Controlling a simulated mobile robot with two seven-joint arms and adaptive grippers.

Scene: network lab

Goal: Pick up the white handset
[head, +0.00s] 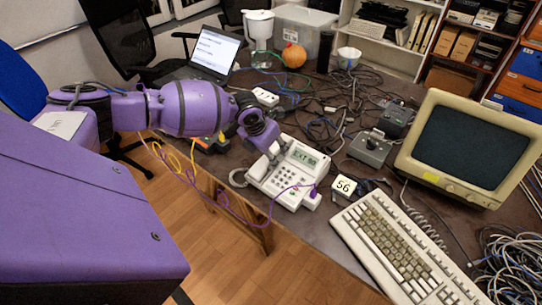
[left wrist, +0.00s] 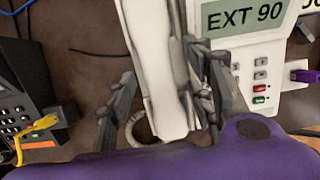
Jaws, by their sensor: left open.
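The white desk phone (head: 293,178) sits near the table's front edge, its display reading EXT 90. Its white handset (head: 262,168) lies along the phone's left side, partly hidden by my gripper in the head view. My left gripper (head: 269,152) is over the handset. In the left wrist view, the handset (left wrist: 153,60) runs between the two open fingers of my left gripper (left wrist: 162,85). The right finger is close to the handset, between it and the phone body; the left finger stands apart. I cannot tell whether either touches. My right gripper is not in view.
A dark phone (left wrist: 25,110) with a yellow cable is to the left. A purple cable (head: 318,188) plugs into the white phone's right side. A "56" tag (head: 343,187), beige keyboard (head: 400,245) and monitor (head: 468,145) stand to the right. Loose cables clutter the table behind.

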